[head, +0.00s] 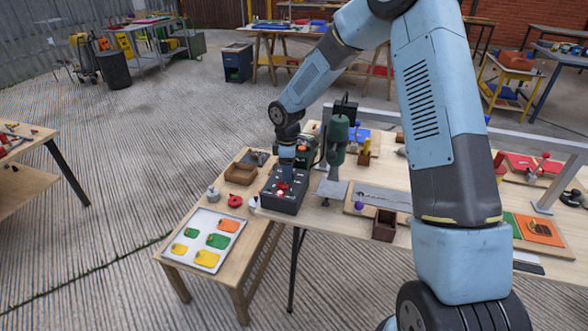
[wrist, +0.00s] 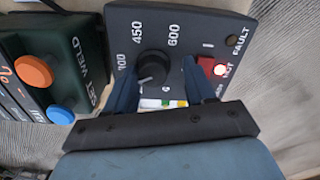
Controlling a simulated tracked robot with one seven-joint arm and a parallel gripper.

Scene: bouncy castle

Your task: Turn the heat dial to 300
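The heat dial (wrist: 153,66) is a round black knob on a dark control box. The box stands on the wooden bench in the head view (head: 283,196). Printed numbers 450 and 600 show above the dial, and a partly hidden number ending in 00 is at its left. A light pointer mark on the dial appears to point to the lower left; its exact setting is unclear. My gripper (wrist: 158,84) is open, with one blue finger on each side of the dial and apparent gaps between. In the head view my gripper (head: 287,168) is over the box.
A red switch and glowing lamp (wrist: 213,68) sit right of the dial, near a dark FAULT lamp (wrist: 231,40). A dark green welder panel (wrist: 50,70) with orange and blue knobs is close at left. A green drill press (head: 338,140) stands right of the box.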

